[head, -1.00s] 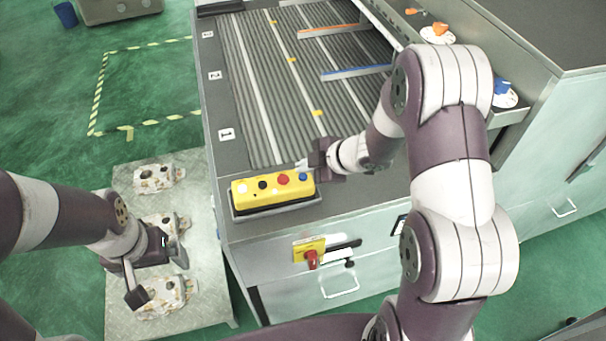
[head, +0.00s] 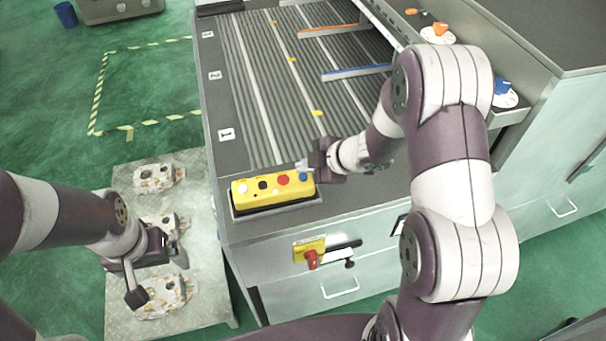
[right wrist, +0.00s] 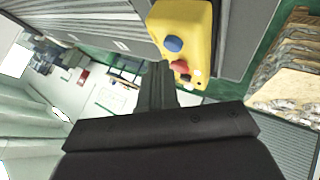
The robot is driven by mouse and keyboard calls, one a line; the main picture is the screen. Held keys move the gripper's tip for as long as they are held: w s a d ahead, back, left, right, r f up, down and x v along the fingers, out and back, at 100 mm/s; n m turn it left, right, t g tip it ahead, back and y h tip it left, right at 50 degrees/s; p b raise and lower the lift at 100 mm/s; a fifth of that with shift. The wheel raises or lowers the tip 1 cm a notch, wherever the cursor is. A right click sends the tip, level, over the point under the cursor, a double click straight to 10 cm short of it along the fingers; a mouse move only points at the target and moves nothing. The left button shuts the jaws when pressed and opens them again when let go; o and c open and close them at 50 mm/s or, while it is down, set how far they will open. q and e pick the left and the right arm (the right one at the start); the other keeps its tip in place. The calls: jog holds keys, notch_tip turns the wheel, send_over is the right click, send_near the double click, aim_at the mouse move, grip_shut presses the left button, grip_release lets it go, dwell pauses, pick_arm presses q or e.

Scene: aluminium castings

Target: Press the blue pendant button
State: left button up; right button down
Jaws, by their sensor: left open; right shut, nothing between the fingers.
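The yellow pendant box (head: 255,198) lies in a tray at the machine's front left corner. Its blue button (head: 303,177) is at the box's right end, beside a red one. The blue button also shows at the top of the right wrist view (right wrist: 173,44). My right gripper (head: 304,164) is shut and empty, its tips just behind the blue button in the head view. In the right wrist view its fingers (right wrist: 161,80) point toward the button, with a small gap in the picture; I cannot tell the true distance. My left gripper (head: 160,276) is open above the castings table.
Several castings (head: 158,178) lie on a metal table (head: 120,320) at left. The machine's ribbed bed (head: 265,90) lies behind the pendant, with orange and blue bars. An orange knob and a blue knob (head: 502,87) are at right.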

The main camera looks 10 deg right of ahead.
aim_at(306, 178)
jog(key=shift+f, duration=0.1)
jog(key=shift+f, duration=0.3)
jog(key=shift+f+b, duration=0.45)
jog(key=shift+b, duration=0.1)
dwell(0.5)
jog(key=shift+r, duration=0.1)
jog(key=shift+r+p, duration=0.8)
jog(key=shift+p, duration=0.2)
notch_tip(306, 178, up, 5)
jog(key=p, duration=0.5)
jog(key=shift+r, duration=0.1)
